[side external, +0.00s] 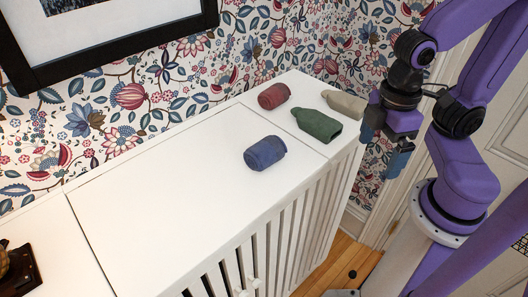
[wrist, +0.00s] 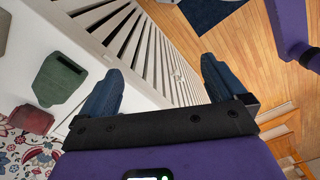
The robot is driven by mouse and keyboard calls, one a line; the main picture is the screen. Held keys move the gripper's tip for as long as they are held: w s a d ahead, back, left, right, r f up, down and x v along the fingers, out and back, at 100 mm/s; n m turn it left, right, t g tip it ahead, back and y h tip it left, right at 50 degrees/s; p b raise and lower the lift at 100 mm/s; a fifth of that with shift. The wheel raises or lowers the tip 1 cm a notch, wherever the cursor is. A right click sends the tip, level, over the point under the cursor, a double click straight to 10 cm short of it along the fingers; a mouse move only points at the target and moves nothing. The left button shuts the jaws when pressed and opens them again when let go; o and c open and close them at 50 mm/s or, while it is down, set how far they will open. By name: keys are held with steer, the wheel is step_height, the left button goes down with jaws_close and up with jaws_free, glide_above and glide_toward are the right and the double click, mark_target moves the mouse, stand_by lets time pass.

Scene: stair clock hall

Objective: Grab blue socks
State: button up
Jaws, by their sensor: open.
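The blue socks (side external: 265,153), a rolled bundle, lie on the white cabinet top (side external: 170,180) near its front edge. They do not show in the wrist view. My gripper (side external: 385,160) hangs off the right end of the cabinet, apart from the socks and to their right. In the wrist view my gripper (wrist: 160,92) has its two blue fingers spread wide with nothing between them; the slatted cabinet front lies beyond.
A green bundle (side external: 318,125), a red bundle (side external: 273,96) and a beige bundle (side external: 344,104) lie right of and behind the blue socks. Flowered wall and a framed picture (side external: 100,40) stand behind. The cabinet top's left part is mostly clear; a dark object (side external: 18,270) stands far left.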

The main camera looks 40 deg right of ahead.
steer(key=m+g, duration=0.2)
steer(key=m, duration=0.1)
steer(key=m+t+y, duration=0.2)
steer(key=m+y, duration=1.1)
steer(key=m, duration=1.4)
glide_toward(270, 141)
steer(key=v, duration=0.5)
steer(key=shift+s+d+f, duration=0.15)
steer(key=shift+d, duration=0.2)
steer(key=shift+a+f+t, duration=0.1)
steer(key=shift+a+t, duration=0.05)
steer(key=shift+t, duration=0.15)
steer(key=x, duration=1.1)
steer(key=shift+a, duration=0.3)
steer(key=shift+x, duration=2.7)
steer(key=shift+s, duration=0.15)
